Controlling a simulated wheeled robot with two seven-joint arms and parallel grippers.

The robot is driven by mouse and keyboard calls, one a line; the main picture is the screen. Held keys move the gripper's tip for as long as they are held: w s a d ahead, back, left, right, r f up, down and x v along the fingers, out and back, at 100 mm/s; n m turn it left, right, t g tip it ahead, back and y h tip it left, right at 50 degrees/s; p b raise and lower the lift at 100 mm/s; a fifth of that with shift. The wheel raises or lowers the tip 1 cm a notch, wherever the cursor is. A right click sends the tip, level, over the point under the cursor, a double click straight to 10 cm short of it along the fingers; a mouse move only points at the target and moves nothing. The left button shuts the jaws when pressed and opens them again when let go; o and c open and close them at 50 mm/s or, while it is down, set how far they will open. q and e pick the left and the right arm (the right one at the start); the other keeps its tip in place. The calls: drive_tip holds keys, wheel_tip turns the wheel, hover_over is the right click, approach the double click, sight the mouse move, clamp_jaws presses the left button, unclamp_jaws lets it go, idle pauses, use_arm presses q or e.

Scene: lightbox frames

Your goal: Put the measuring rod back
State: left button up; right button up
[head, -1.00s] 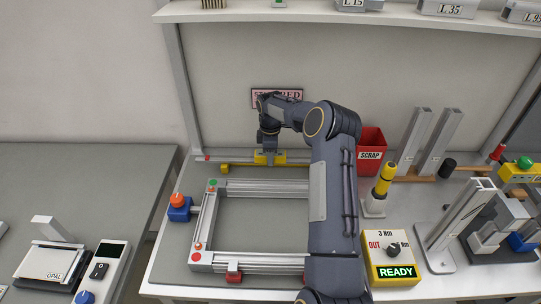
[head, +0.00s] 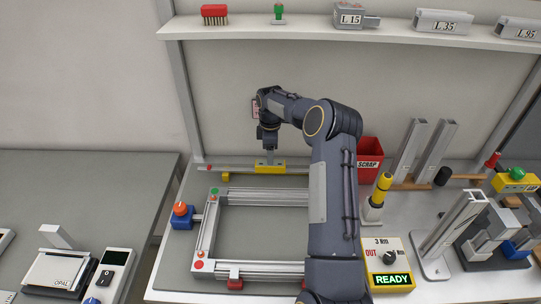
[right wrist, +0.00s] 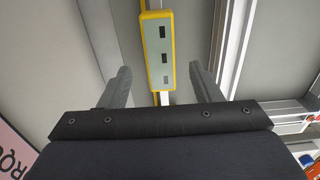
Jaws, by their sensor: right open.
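The measuring rod (head: 235,168) is a thin grey bar lying left to right along the back of the workbench, with a yellow body (head: 270,167) on it. My right gripper (head: 269,156) points down over the yellow body. In the right wrist view, the yellow body (right wrist: 158,45) with its grey, dark-slotted face lies ahead between the two spread fingers, which look apart from it. The right gripper (right wrist: 161,70) is open and empty. A small yellow support (head: 225,177) is by the rod's left part. My left gripper is out of view.
An aluminium frame (head: 208,225) lies in front of the rod, with a blue-and-orange clamp (head: 181,215) at its left. The red scrap bin (head: 369,157) stands right of the rod. A shelf (head: 300,30) runs above.

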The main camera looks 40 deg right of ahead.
drive_tip(key=s+a+r+m+t, duration=0.1)
drive_tip(key=s+a+r, duration=0.15)
drive_tip(key=r, duration=0.45)
drive_tip(key=s+a+r+m, duration=0.1)
drive_tip(key=a+r, duration=0.2)
drive_tip(key=r, duration=0.5)
drive_tip(key=s+a+r+m+t, duration=0.2)
drive_tip(key=s+a+r, duration=0.3)
drive_tip(key=s+a, duration=0.25)
use_arm(q)
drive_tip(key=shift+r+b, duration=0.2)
drive_tip(key=shift+b, duration=0.15)
use_arm(e)
drive_tip(key=s+a+f+m+t+y, duration=0.1)
drive_tip(key=s+a+f+m+y, duration=0.1)
drive_tip(key=s+a+m, duration=0.2)
drive_tip(key=s+a+f+m+t+y, duration=0.1)
drive_tip(key=s+a+f+m, duration=0.1)
drive_tip(key=s+a, duration=0.8)
drive_tip(key=s+m, duration=0.1)
drive_tip(key=s, duration=0.7)
drive_tip(key=shift+f+m+t+y, duration=0.2)
drive_tip(key=shift+m+t+y, duration=0.1)
drive_tip(key=shift+m+y, duration=0.1)
drive_tip(key=shift+s, duration=0.1)
